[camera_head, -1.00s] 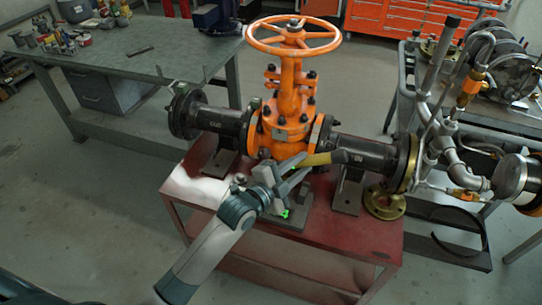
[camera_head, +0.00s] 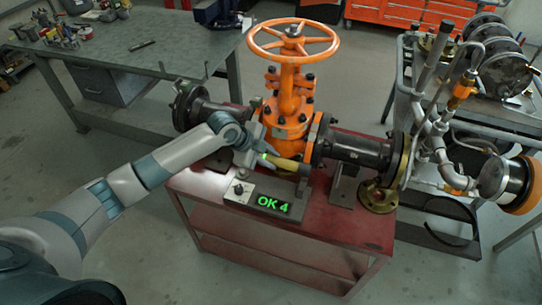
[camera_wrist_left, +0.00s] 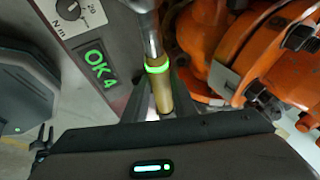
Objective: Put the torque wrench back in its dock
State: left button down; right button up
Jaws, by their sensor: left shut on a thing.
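The torque wrench has a tan-yellow handle (camera_head: 288,163), a glowing green ring and a silver shaft. My left gripper (camera_head: 266,153) is shut on it, just in front of the orange valve body. In the left wrist view the wrench (camera_wrist_left: 163,94) stands between the fingers, its silver shaft running up past the top edge. A grey box (camera_head: 238,190) with a dial and a green "OK 4" display (camera_head: 273,204) sits below the gripper on the red table; the display also shows in the left wrist view (camera_wrist_left: 97,64). I cannot tell whether the wrench touches a dock. My right gripper is out of view.
The orange gate valve (camera_head: 292,122) with its handwheel and dark flanged pipes (camera_head: 357,150) stands close behind the gripper. A brass flange (camera_head: 378,196) lies at the right of the red table (camera_head: 330,235). The table's front right is clear.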

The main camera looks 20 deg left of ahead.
pick_arm(q)
jog(key=shift+w+r, duration=0.1)
jog(key=shift+r, duration=0.15)
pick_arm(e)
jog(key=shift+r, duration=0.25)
